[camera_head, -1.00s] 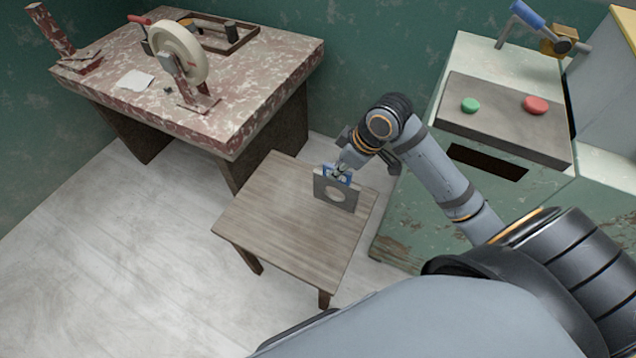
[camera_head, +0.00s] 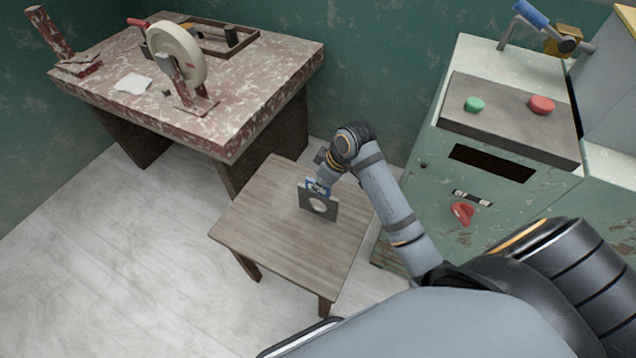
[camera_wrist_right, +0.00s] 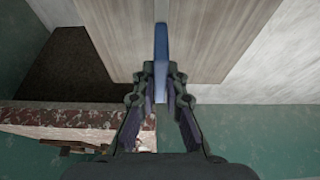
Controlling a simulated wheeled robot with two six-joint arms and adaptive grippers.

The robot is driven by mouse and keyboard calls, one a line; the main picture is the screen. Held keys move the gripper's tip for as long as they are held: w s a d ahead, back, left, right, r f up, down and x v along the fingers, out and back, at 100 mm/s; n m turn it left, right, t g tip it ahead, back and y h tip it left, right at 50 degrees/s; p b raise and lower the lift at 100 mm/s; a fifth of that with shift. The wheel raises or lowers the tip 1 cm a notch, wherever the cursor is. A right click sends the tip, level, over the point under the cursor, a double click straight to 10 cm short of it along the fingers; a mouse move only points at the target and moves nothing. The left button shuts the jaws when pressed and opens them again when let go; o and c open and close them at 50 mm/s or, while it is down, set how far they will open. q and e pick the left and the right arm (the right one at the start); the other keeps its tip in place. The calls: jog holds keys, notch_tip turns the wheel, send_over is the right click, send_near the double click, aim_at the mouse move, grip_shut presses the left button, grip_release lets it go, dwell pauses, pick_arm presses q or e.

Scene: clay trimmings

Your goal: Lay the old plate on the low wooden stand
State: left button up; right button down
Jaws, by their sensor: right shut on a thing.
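The old plate (camera_head: 326,207) is a dark grey square with a round hole and a blue part at its top edge. My right gripper (camera_head: 319,184) is shut on this upper edge and holds the plate upright at the low wooden stand (camera_head: 262,215), over its right half. I cannot tell whether the plate's lower edge touches the stand top. In the right wrist view the plate (camera_wrist_right: 161,45) shows edge-on as a thin blue strip between the fingers of the gripper (camera_wrist_right: 163,85). The stand (camera_wrist_right: 215,40) lies beyond it. My left gripper is not in view.
A worn red-and-white table (camera_head: 110,85) with a cream wheel (camera_head: 177,52) stands behind the stand. A green machine cabinet (camera_head: 440,190) with a green button (camera_head: 474,104), a red button (camera_head: 541,104) and a red knob (camera_head: 461,213) stands at right. The stand's left half is bare.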

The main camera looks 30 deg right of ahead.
jog(key=shift+r, duration=0.1)
jog(key=c, duration=1.4)
grip_release()
jog(key=p+v, duration=0.2)
jog(key=v, duration=1)
jog(key=shift+p, duration=0.35)
jog(key=shift+s, duration=0.1)
